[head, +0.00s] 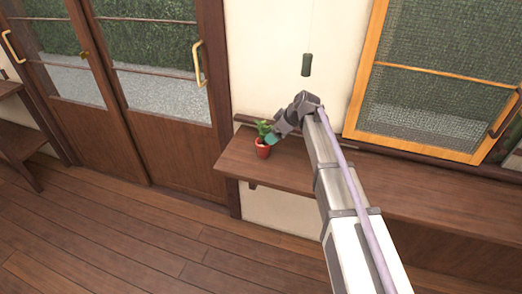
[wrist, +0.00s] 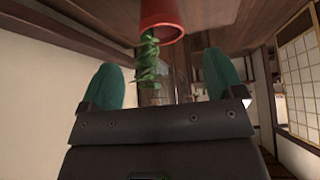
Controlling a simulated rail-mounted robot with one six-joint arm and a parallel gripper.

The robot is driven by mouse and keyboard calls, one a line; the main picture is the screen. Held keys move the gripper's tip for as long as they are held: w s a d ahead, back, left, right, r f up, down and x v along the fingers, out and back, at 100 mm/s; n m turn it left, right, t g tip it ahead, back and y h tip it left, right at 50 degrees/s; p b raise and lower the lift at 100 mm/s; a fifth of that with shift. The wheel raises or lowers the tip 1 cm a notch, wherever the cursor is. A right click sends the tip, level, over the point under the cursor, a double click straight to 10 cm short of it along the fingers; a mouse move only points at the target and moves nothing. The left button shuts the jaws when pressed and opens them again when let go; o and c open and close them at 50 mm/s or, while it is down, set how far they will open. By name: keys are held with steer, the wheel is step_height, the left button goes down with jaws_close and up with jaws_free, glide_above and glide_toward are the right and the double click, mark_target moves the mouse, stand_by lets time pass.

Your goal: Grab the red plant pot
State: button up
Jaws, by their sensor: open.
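The red plant pot (head: 262,151) stands upright near the left end of a wooden wall shelf, with a green plant (head: 264,131) growing from it. In the wrist view the pot (wrist: 163,22) appears upside down at the top, with the leaves (wrist: 149,58) hanging between my finger pads. My gripper (head: 271,138) is right beside the plant in the head view. In the wrist view my gripper (wrist: 160,85) is open, with green-teal fingers to either side of the leaves. The pot's body lies beyond the fingertips, and I cannot tell whether the fingers touch the leaves.
The wooden shelf (head: 232,163) runs along the wall to the right, below an orange-framed window (head: 425,78). A dark green cylinder (head: 307,65) hangs on a cord above my arm. Brown sliding doors (head: 165,140) stand to the left. The wooden floor (head: 120,230) is clear.

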mark_target(263, 144)
steer(key=b+x, duration=0.3)
steer(key=x, duration=0.2)
steer(key=shift+f+b, duration=0.25)
steer(key=shift+b, duration=0.15)
steer(key=shift+a+r, duration=0.1)
steer(key=b+x, duration=0.4)
steer(key=x, duration=0.1)
steer(key=c, duration=1)
steer(key=shift+r, duration=0.1)
step_height(263, 144, up, 10)
steer(key=p, duration=1)
steer(key=shift+r, duration=0.15)
